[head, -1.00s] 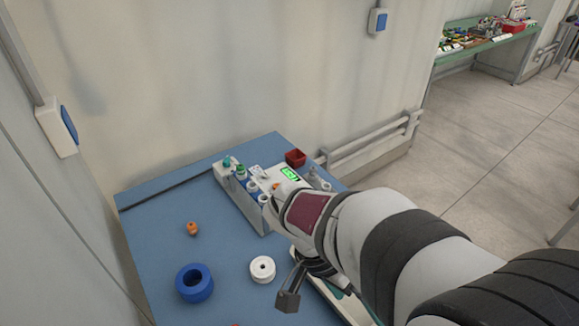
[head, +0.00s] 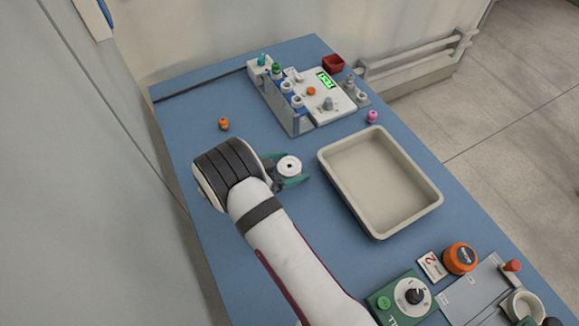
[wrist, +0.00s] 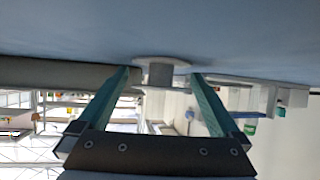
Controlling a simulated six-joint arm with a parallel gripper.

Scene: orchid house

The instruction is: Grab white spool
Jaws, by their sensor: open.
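The white spool (head: 289,166) stands on the blue table, with a dark hole in its top. My gripper (head: 286,171) is open, low over the table, with its teal fingers on either side of the spool. In the wrist view, which looks upside down, the white spool (wrist: 159,73) shows its flanges and narrower grey core between the tips of my gripper (wrist: 162,77). Gaps seem to remain between the spool and both fingers. My arm hides part of the table left of the spool.
A beige tray (head: 380,182) lies to the right of the spool. Behind are an orange piece (head: 223,124), a white device with a green display (head: 327,79), a pink piece (head: 372,117) and a red box (head: 333,64). A green dial box (head: 408,297) stands in front.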

